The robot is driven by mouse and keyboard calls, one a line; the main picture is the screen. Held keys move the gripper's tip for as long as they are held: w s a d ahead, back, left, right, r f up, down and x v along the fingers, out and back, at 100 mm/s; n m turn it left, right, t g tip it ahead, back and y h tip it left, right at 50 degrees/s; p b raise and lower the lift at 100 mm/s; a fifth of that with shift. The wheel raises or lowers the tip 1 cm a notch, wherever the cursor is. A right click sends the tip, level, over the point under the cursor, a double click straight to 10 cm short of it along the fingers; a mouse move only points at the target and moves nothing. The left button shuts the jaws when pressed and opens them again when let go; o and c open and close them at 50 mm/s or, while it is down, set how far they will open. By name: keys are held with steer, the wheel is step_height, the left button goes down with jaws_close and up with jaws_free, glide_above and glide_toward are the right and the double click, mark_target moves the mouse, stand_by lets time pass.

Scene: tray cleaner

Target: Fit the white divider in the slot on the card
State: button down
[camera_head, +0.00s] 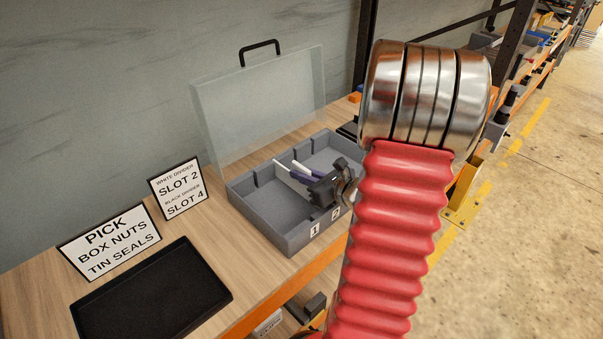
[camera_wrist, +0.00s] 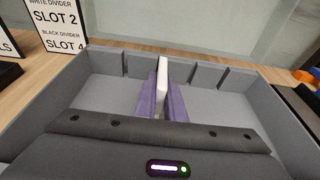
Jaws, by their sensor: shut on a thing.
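The white divider (camera_wrist: 162,72) is upright between the purple fingers of my gripper (camera_wrist: 161,90), which is shut on it. It is inside the grey compartment tray (camera_head: 262,228), with its far end close to the back wall in the wrist view. I cannot tell whether its edges sit in a slot; its lower part is hidden by the fingers and the gripper body. The card (camera_head: 178,190) reads white divider slot 2, black divider slot 4. Labels 1 (camera_head: 314,230) and 2 (camera_head: 336,213) show on the tray's front wall. I see no black divider.
A clear lid panel (camera_head: 250,105) with a black handle stands upright behind the tray. A black shallow tray (camera_head: 152,295) and a pick sign (camera_head: 108,243) are at the left on the wooden bench (camera_head: 40,290).

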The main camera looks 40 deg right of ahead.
steer(key=shift+f, duration=0.25)
steer(key=c, duration=1.8)
jaws_free()
steer(key=shift+o, duration=0.2)
steer(key=shift+s, duration=0.1)
steer(key=v, duration=1.3)
steer(key=shift+s+r, duration=0.1)
steer(key=shift+s, duration=0.2)
steer(key=shift+a, duration=0.1)
